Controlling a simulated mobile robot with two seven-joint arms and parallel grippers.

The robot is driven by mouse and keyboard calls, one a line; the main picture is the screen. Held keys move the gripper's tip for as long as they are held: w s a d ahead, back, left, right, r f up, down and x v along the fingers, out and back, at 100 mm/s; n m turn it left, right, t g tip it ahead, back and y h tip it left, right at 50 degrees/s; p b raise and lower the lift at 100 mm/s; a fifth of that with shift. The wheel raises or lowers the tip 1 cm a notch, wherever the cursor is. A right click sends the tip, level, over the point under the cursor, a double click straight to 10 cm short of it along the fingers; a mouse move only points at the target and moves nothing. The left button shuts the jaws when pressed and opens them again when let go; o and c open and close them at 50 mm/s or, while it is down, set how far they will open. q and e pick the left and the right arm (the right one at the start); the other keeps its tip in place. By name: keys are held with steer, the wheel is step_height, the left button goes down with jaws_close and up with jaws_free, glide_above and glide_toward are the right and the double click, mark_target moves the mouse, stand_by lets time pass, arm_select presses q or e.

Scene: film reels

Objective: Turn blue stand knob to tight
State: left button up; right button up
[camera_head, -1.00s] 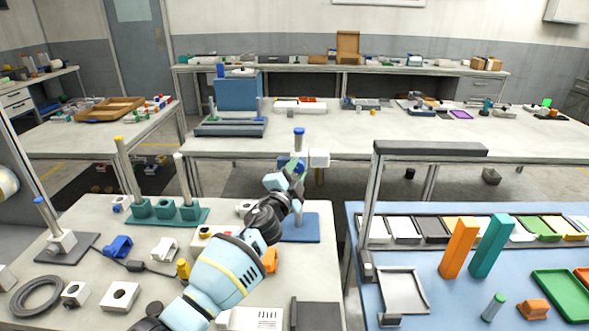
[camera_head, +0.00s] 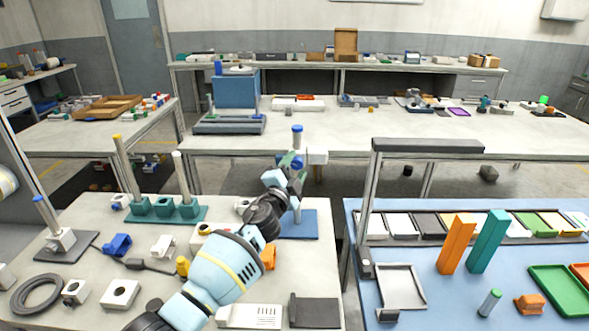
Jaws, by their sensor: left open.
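The blue stand has a flat blue base (camera_head: 299,226) on the near white table and an upright post with a blue cap (camera_head: 297,129). A white block (camera_head: 317,157) sits on the post, and a blue knob (camera_head: 290,161) shows at its left side. My left gripper (camera_head: 298,175) is at the post, just below and in front of the knob, with its fingers pointing up. It is open. The wrist partly hides the post and the fingertips, so contact with the knob cannot be told. My right gripper is out of view.
A teal stand (camera_head: 164,213) with upright posts is to the left. Another blue-capped post stands on a dark base (camera_head: 66,247). Small blocks lie on the near table. A blue table (camera_head: 451,268) with trays and a dark-topped frame (camera_head: 427,146) is on the right.

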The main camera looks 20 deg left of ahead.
arm_select(q)
steer(key=shift+s, duration=0.5)
steer(key=s+f+p, duration=0.1)
steer(key=s, duration=0.5)
steer(key=shift+s+a+f, duration=0.15)
steer(key=shift+s+a, duration=0.15)
steer(key=shift+s, duration=0.05)
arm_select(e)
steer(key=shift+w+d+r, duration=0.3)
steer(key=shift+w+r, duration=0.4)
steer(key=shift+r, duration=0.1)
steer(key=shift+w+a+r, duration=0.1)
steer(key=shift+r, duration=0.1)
